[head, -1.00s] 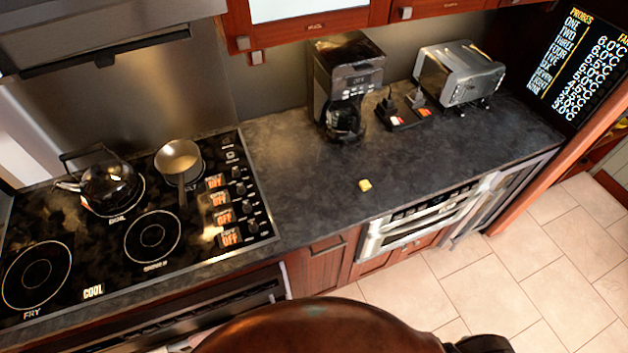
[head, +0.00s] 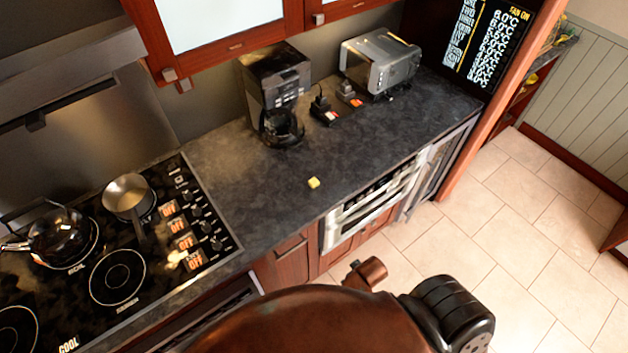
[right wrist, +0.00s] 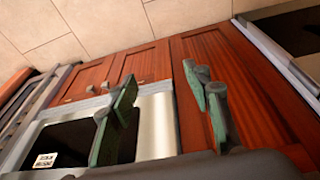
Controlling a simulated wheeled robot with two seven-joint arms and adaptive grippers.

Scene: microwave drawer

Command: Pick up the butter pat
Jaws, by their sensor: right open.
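The butter pat (head: 314,183) is a small yellow block lying on the dark stone counter (head: 350,150), near its front edge, in the head view. Nothing touches it. My right gripper (right wrist: 163,98) shows in the right wrist view with its two greenish fingers spread apart and nothing between them. It faces the cabinet fronts and the microwave drawer (right wrist: 155,122); the butter pat is not in that view. Neither gripper shows in the head view.
A coffee maker (head: 274,92) and a toaster oven (head: 380,62) stand at the counter's back, with small dark items (head: 323,112) between them. A cooktop (head: 118,277) with a pan (head: 128,196) and kettle (head: 60,236) is at left. Counter around the butter is clear.

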